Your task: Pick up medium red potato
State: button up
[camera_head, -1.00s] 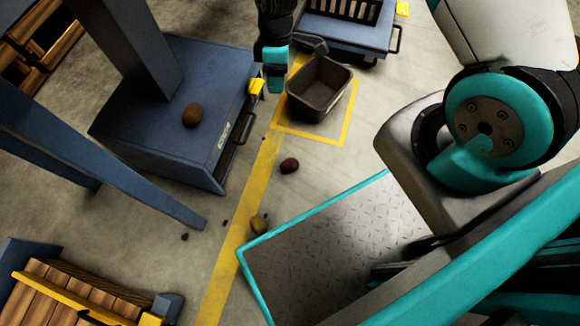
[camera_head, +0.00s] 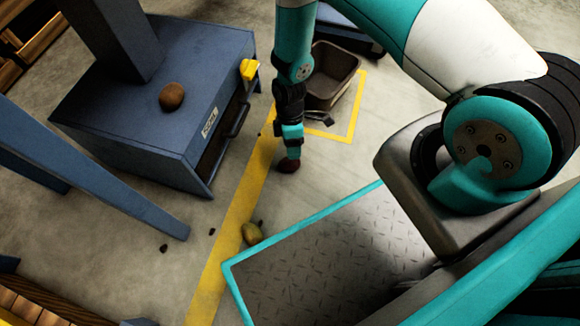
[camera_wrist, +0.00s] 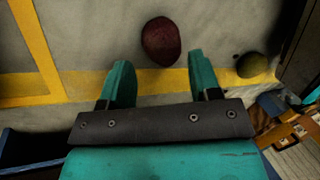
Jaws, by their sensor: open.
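The red potato (camera_wrist: 161,41) lies on the concrete floor beside the yellow line. In the wrist view it sits just beyond my open fingertips, centred a little right of the gap between them. My gripper (camera_wrist: 158,80) is open and empty. In the head view my gripper (camera_head: 291,157) points down above the red potato (camera_head: 287,166), which it partly hides. I cannot tell how high the fingertips are above it.
A greenish-yellow potato (camera_head: 252,233) lies near the corner of my teal-edged plate. A brown potato (camera_head: 172,96) rests on the blue cabinet (camera_head: 140,120). A dark bin (camera_head: 333,75) stands behind my arm. Small dark clods (camera_head: 164,248) lie on the floor.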

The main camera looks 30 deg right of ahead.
aim_at(289, 164)
jog(key=shift+a+b+x, duration=0.2)
jog(key=shift+b+x, duration=0.6)
jog(key=shift+x, duration=0.25)
jog(key=shift+a+b+x, duration=0.15)
jog(key=shift+b+x, duration=0.7)
jog(key=shift+x, duration=0.2)
jog(key=shift+a+b+x, duration=0.2)
jog(key=shift+b+x, duration=0.6)
jog(key=shift+x, duration=0.2)
jog(key=shift+w+r, duration=0.15)
jog(key=c, duration=0.6)
